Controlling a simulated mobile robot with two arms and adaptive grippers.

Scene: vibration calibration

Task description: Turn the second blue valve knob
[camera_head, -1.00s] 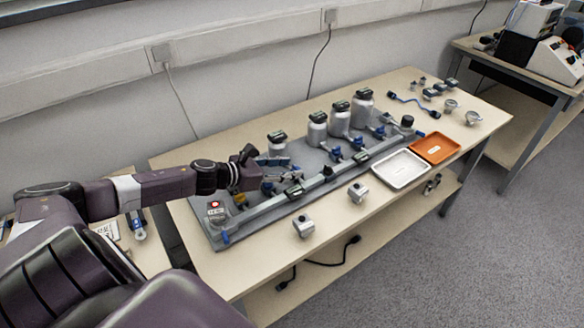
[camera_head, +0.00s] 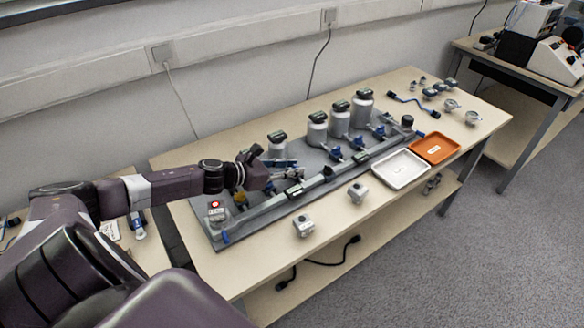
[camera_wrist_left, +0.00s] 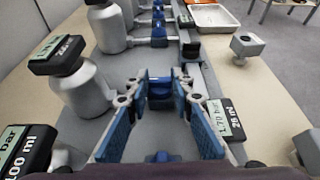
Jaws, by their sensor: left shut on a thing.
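A row of blue valve knobs runs along the grey manifold plate (camera_head: 226,236) beside the silver bottles. My left gripper (camera_head: 290,166) reaches in from the left over the near part of the row. In the left wrist view its blue-padded fingers (camera_wrist_left: 161,80) are closed in on both sides of a blue valve knob (camera_wrist_left: 160,92). Another blue part (camera_wrist_left: 161,157) shows nearer, low between the fingers. Farther blue knobs (camera_wrist_left: 158,31) stand beyond the fingertips. In the head view the held knob is mostly hidden by the gripper, and other blue knobs (camera_head: 335,154) stand free. My right gripper is out of view.
Silver bottles with dark displays (camera_head: 317,130) stand close on the left of the knobs. A pipe with a gauge (camera_wrist_left: 231,118) runs close on the right. A white tray (camera_head: 401,169), an orange tray (camera_head: 434,148) and loose metal fittings (camera_head: 304,226) lie on the table.

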